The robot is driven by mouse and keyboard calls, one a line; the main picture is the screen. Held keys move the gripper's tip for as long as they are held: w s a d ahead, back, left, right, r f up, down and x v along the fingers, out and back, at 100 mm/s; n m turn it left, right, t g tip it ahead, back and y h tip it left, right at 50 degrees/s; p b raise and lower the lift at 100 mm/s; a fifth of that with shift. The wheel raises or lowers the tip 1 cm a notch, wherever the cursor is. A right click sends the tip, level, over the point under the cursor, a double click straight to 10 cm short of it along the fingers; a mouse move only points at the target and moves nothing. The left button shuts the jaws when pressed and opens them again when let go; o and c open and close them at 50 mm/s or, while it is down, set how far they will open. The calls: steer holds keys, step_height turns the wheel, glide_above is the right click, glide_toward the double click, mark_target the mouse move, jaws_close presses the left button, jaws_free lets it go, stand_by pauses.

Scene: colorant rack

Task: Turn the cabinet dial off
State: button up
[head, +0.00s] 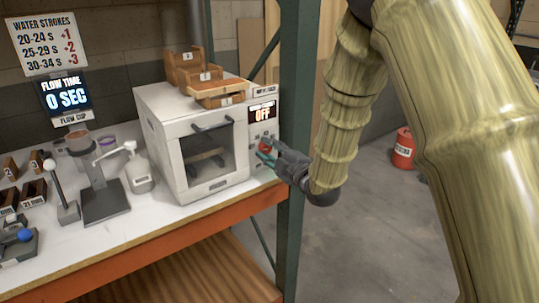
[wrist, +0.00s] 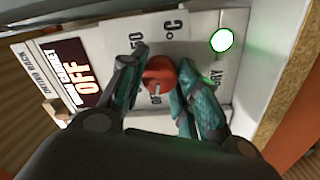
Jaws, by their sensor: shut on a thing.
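The white cabinet (head: 216,150) stands on the bench with its door closed. Its small display (head: 263,113) reads OFF, and the same display in the wrist view (wrist: 82,75) also reads OFF. The red cabinet dial (wrist: 158,74) has a light pointer mark and sits between my fingers. My gripper (wrist: 157,82) is shut on the dial, one teal-padded finger on each side. In the head view my gripper (head: 266,155) reaches the cabinet's control panel from the right, partly covering the dial. A lit green-white round light (wrist: 222,40) is on the panel.
Wooden trays (head: 203,80) sit on the cabinet's top. A green rack post (head: 296,120) stands close beside my wrist. Bottles, a stand and small blocks fill the bench left of the cabinet. A red bucket (head: 403,148) stands on the floor at right.

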stand_by(0.4)
steer(key=o, duration=1.1)
steer(key=shift+d, duration=0.1)
steer(key=shift+c, duration=0.2)
steer(key=v, duration=1.2)
steer(key=shift+f, duration=0.15)
